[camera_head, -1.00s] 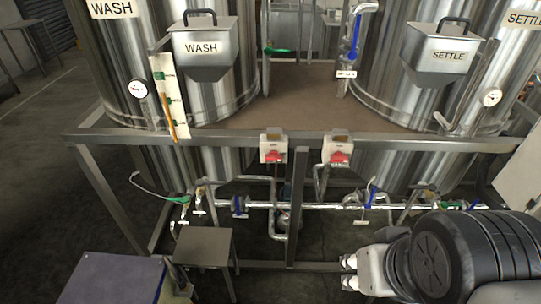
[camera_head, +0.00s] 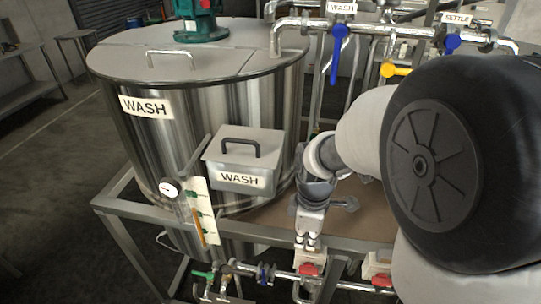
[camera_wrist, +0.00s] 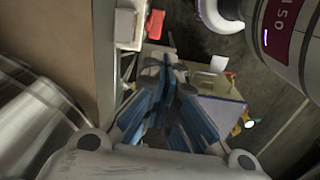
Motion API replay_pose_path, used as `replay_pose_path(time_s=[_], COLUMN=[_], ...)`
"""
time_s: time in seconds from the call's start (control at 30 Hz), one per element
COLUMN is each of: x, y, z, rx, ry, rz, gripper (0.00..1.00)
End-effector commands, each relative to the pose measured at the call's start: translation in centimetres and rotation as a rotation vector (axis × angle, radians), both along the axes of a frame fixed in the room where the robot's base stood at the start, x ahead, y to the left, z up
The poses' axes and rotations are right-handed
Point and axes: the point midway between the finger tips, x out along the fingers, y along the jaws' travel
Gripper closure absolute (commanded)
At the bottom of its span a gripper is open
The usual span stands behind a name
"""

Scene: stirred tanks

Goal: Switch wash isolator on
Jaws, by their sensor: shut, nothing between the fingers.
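Two white isolator boxes with red rotary handles sit on the front frame rail. The left isolator (camera_head: 308,270) is on the wash tank's side, and the right isolator (camera_head: 378,270) is partly covered by my arm. I cannot read a label or the switch position on either. My gripper (camera_head: 308,246) points down just above the left isolator in the head view, shut and empty. In the wrist view my blue-padded gripper fingers (camera_wrist: 172,65) are together, with a red handle (camera_wrist: 155,25) and white box just beyond them. I cannot tell whether they touch.
The steel wash tank (camera_head: 220,110) with its WASH hopper (camera_head: 243,160) stands left of my gripper. Pipes with blue-handled valves (camera_head: 340,50) rise behind. The metal frame rail (camera_head: 150,208) runs along the front, with lower piping (camera_head: 262,273) below it.

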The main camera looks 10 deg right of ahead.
Motion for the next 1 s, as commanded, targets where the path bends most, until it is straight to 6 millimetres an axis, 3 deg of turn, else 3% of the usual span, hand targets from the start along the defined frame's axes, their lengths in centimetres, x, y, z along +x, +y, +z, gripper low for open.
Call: replay_pose_path(time_s=[0.57,0.77,1.0], x=[0.4,0.2,0.2], y=[0.0,0.0,0.0], z=[-1.0,-4.1,-9.4], rx=[0.0,-0.001,-0.001], ry=[0.015,0.019,0.019], rz=[0.047,0.046,0.046], gripper=[1.0,1.0,1.0])
